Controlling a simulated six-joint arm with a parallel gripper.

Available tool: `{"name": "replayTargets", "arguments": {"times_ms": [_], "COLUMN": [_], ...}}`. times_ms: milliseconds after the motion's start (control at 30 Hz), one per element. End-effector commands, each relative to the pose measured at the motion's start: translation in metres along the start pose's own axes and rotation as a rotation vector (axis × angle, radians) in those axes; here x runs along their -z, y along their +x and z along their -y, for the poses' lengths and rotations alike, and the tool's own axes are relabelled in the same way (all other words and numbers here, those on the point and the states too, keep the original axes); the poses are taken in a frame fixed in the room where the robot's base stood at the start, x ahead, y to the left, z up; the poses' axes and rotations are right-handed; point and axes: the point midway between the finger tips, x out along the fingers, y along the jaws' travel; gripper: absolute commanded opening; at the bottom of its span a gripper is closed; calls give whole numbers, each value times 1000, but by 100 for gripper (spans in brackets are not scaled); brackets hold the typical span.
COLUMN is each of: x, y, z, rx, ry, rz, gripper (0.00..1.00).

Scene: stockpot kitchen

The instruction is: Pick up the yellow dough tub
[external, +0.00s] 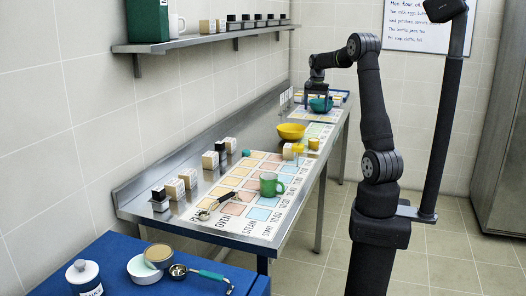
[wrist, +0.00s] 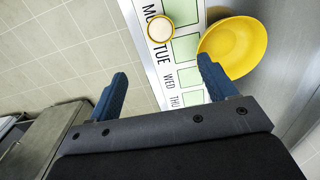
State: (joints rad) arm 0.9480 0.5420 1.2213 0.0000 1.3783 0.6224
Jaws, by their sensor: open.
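A small yellow tub (external: 314,143) with a pale top stands on the steel table, beside the larger yellow bowl (external: 291,131). In the wrist view the round tub (wrist: 160,28) shows from above, near the MO and TUE labels of a printed sheet (wrist: 183,75). The bowl (wrist: 235,47) is to its right. My gripper (external: 319,97) is over the far part of the table, beyond the tub. In the wrist view its two blue fingers are spread wide with nothing between them, and the tub lies ahead of the gripper (wrist: 163,85).
A teal bowl (external: 320,104) shows by my gripper. Nearer on the table are a green mug (external: 270,184), a patterned mat (external: 233,214) and several small boxes along the wall. A blue worktop (external: 110,250) is in front. A shelf (external: 200,40) runs above.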

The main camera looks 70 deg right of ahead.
Motion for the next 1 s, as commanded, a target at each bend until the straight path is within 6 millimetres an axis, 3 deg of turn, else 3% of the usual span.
{"name": "replayTargets", "arguments": {"times_ms": [233,500,667,767,1000], "x": [-4,-35,-44,-42,-30], "y": [2,17,24,35,85], "z": [-1,-10,-12,-12,-6], "rx": [5,43,52,52,51], "ry": [-30,-292,-383,-394,-392], "rz": [-21,-200,-261,-268,-264], "gripper": [77,77,77,77,77]}}
